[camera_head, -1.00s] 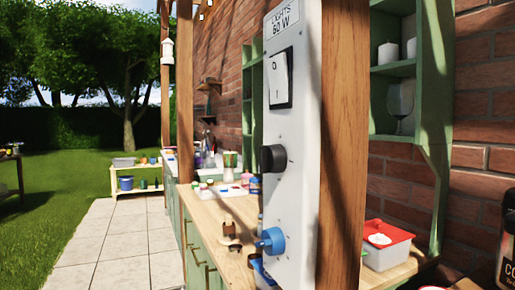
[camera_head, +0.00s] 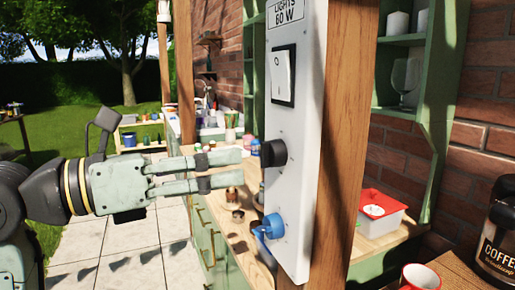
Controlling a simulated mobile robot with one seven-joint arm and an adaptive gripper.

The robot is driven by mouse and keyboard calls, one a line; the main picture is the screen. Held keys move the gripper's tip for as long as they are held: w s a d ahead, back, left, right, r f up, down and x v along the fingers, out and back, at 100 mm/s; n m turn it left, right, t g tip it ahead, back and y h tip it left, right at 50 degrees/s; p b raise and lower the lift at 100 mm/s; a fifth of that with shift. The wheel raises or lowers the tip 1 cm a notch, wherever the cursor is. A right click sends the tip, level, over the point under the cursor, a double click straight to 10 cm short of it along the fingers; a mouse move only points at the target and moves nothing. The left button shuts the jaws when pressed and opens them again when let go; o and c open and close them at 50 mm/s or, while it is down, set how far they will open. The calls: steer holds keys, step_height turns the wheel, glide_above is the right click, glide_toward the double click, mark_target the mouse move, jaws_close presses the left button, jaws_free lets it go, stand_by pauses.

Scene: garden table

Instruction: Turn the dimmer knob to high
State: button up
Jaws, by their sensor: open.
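The black dimmer knob (camera_head: 273,153) sticks out from the white control panel (camera_head: 296,190) on a wooden post. A rocker switch (camera_head: 283,75) is above it and a blue fitting (camera_head: 270,227) below it. The panel's top label reads "LIGHTS 60 W". My gripper (camera_head: 240,168) comes in from the left, level with the knob, its two fingers one above the other and pointing right. The fingers are open with nothing between them. The tips are just left of the knob and appear apart from it. The knob's markings are too small to read.
A wooden counter (camera_head: 222,232) with small items lies behind and below the panel. A green shelf (camera_head: 440,100) with a glass is at the right. A red-lidded container (camera_head: 380,210), a red mug (camera_head: 420,277) and a coffee jar (camera_head: 500,232) are at the lower right.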

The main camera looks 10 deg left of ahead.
mark_target(262, 157)
steer(key=p+x, duration=0.1)
steer(key=x, duration=0.5)
steer(key=shift+w+d+p, duration=0.2)
steer(key=shift+d+p, duration=0.1)
steer(key=shift+d, duration=0.05)
steer(key=shift+c, duration=0.6)
steer(key=c, duration=1)
steer(key=shift+c, duration=0.2)
